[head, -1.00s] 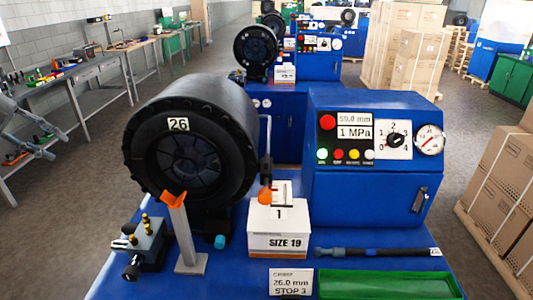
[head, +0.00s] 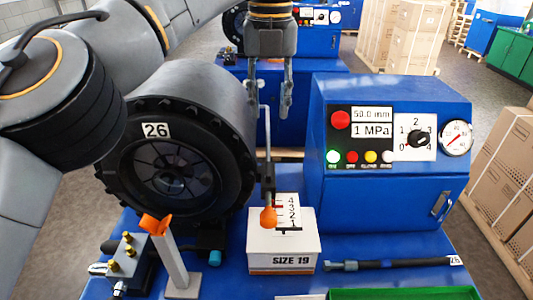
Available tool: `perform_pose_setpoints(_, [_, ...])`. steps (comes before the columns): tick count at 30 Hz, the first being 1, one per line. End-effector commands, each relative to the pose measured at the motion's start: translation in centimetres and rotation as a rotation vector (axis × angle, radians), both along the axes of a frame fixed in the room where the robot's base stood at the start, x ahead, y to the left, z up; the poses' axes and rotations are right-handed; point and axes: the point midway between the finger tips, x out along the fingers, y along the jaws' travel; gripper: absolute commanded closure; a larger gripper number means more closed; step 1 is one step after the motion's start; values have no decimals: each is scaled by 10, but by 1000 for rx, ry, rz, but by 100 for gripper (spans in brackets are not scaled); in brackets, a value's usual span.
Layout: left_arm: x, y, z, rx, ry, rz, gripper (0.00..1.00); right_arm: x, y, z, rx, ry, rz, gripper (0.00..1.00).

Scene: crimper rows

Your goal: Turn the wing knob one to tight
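My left gripper (head: 270,108) hangs fingers down at the top centre of the head view. Which part is the wing knob is not clear from this view. A dial knob (head: 418,138) on the blue control box points near 2 to 3. My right gripper is not in view.
The black crimper head (head: 170,165) marked 26 stands left of the rod. A white SIZE 19 box (head: 283,243) stands below the ball. An orange-topped post (head: 174,255) and a brass-fitted valve block (head: 125,260) are at front left. A hose (head: 395,264) lies at right.

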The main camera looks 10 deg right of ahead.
Motion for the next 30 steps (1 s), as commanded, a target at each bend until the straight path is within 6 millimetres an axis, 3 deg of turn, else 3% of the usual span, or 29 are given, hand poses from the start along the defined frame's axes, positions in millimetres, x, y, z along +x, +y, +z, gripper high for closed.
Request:
perform_pose_setpoints(5, [0,0,-20,2,2,-3,66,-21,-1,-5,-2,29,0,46])
perform_pose_setpoints(9, [0,1,-47,3,5,-2,66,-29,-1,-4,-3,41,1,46])
perform_pose_setpoints(21, [-1,0,-120,1,3,-1,66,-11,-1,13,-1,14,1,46])
perform_pose_setpoints(30, [0,0,-137,-2,1,0,66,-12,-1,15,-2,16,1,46])
